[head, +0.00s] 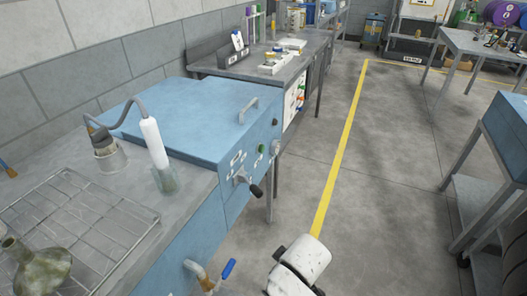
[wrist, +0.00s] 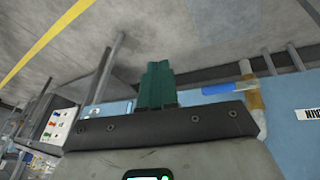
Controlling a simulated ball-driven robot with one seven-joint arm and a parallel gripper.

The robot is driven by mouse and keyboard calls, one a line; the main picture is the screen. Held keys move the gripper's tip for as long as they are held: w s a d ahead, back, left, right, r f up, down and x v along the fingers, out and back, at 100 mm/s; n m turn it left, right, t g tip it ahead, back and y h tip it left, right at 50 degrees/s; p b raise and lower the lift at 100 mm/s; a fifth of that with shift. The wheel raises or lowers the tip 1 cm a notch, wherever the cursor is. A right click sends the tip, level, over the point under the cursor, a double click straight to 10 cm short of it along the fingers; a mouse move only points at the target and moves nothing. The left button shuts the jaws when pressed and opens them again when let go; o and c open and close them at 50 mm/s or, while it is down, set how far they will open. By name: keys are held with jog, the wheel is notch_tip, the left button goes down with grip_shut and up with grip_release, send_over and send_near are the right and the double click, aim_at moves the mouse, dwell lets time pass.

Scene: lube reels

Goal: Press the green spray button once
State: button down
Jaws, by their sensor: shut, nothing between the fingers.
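The green button (head: 261,148) is small and round, on the front of the blue lidded cabinet (head: 180,110) in the head view. A dark knob and a black-handled lever (head: 248,186) are near it on the same front. My gripper (wrist: 158,66) shows in the wrist view as two dark green fingers pressed together, with nothing between them. It is apart from the button. In the head view only a white part of my arm shows at the bottom; the fingers cannot be made out. I cannot make out the button in the wrist view.
A blue-handled tap (head: 222,275) juts out below the worktop; its handle also shows in the wrist view (wrist: 230,88). A wire rack (head: 75,220), a flask (head: 38,268) and a white probe (head: 154,143) are on the left worktop. The floor along the yellow line (head: 345,140) is clear.

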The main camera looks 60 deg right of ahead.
aim_at(262, 149)
jog(key=w+d+r+n+t+h+b, duration=0.1)
jog(key=w+d+r+t+h, duration=0.1)
jog(key=d, duration=0.9)
jog(key=w+d+r+n+t+h+b, duration=0.1)
jog(key=w+d+r+t+h+b, duration=0.1)
jog(key=w+d+t+h, duration=0.2)
jog(key=w+d+r+n+t+h+b, duration=0.1)
jog(key=w+d+t, duration=0.4)
jog(key=d, duration=1.3)
jog(key=shift+w+d+r+n+h+b, duration=0.15)
jog(key=shift+w+r+n+h+b, duration=0.15)
jog(key=shift+w+r+n+h, duration=0.6)
jog(key=shift+w+f+m, duration=0.1)
jog(key=shift+w+m, duration=0.2)
jog(key=shift+w, duration=0.1)
jog(key=w+a+b, duration=0.1)
jog(key=w+b, duration=0.4)
jog(key=w, duration=0.3)
jog(key=shift+w+a, duration=0.15)
jog(key=shift+w, duration=0.15)
jog(key=shift+w, duration=0.1)
